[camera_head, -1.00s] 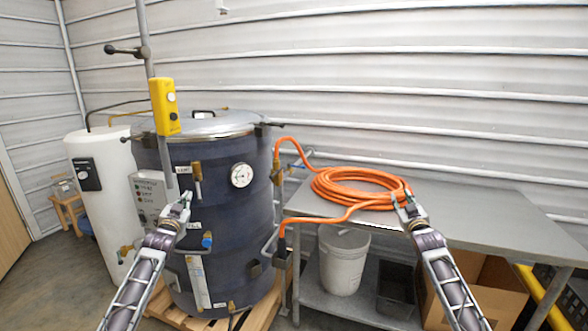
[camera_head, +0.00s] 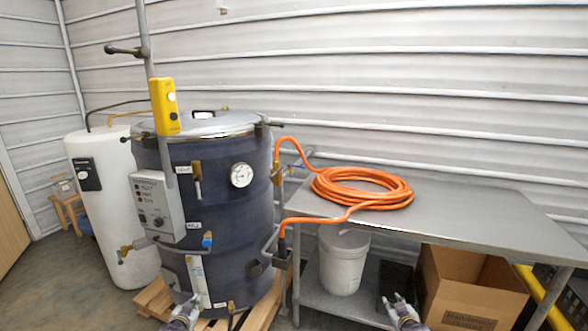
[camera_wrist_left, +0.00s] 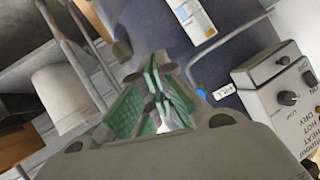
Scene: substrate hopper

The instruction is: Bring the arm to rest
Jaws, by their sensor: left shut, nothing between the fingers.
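My left gripper (camera_head: 190,303) is low at the bottom edge of the head view, in front of the foot of the dark blue tank (camera_head: 240,225). In the left wrist view its green-padded fingers (camera_wrist_left: 156,82) are shut with nothing between them. My right gripper (camera_head: 393,300) is low at the bottom edge of the head view, in front of the lower shelf and left of the cardboard box. It is too small to tell whether its fingers are open or shut. Most of both arms is out of the head view.
The tank stands on a wooden pallet (camera_head: 262,312) with a control box (camera_head: 157,207) on its side. A metal table (camera_head: 470,215) carries a coiled orange hose (camera_head: 360,203). Below are a white bucket (camera_head: 342,262), a dark bin (camera_head: 396,280) and a cardboard box (camera_head: 465,300).

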